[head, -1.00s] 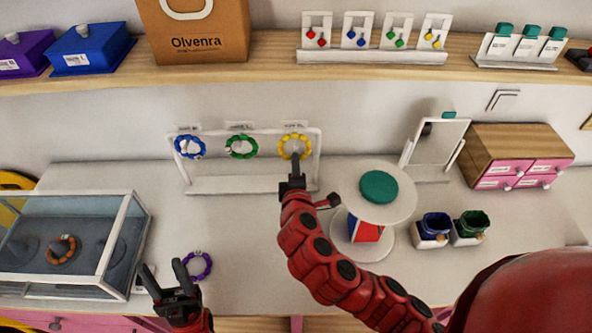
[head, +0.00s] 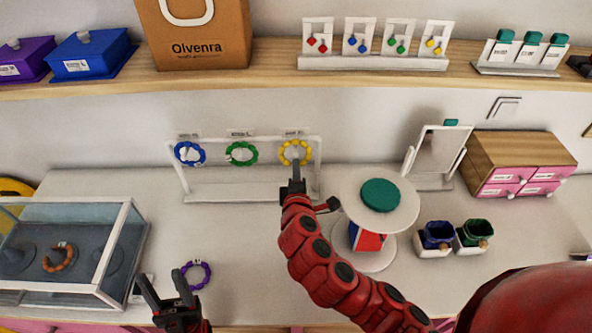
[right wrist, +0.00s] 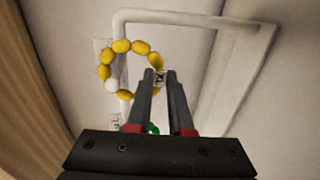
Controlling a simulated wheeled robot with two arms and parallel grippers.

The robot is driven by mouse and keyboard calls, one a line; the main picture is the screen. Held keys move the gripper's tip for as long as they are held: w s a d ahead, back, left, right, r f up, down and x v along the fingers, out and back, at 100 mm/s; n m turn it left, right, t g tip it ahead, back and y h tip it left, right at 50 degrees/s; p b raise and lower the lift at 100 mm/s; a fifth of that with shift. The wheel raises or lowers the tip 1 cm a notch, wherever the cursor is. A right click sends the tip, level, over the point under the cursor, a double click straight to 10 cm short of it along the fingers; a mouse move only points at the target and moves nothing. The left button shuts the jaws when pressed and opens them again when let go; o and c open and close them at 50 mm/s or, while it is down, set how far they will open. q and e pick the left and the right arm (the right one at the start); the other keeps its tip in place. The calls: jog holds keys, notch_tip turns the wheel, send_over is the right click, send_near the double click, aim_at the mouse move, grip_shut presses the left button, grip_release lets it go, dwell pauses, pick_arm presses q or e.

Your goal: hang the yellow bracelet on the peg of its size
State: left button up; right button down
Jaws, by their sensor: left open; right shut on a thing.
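The yellow bracelet (head: 295,152) is at the right end of the white rack (head: 182,184), in front of that end's label. It also shows in the right wrist view (right wrist: 121,46), with a white bead at its lower left. My right gripper (head: 293,180) is shut on its lower edge, by a small tag (right wrist: 159,78). I cannot tell whether a peg passes through the ring. A blue bracelet (head: 190,153) hangs at the rack's left and a green bracelet (head: 242,153) in the middle. My left gripper (head: 167,290) is open and empty near the table's front.
A purple bracelet (head: 208,275) lies beside my left gripper. A glass case (head: 122,250) with an orange bracelet (head: 59,257) stands at left. A round stand (head: 408,215), a mirror (head: 434,150) and a drawer box (head: 517,150) are on the right. The table below the rack is clear.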

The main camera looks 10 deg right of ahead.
jog(key=c, duration=0.7)
grip_release()
jog(key=shift+c, duration=0.2)
jog(key=p+v, duration=0.8)
jog(key=v, duration=0.9)
jog(key=shift+s, duration=0.25)
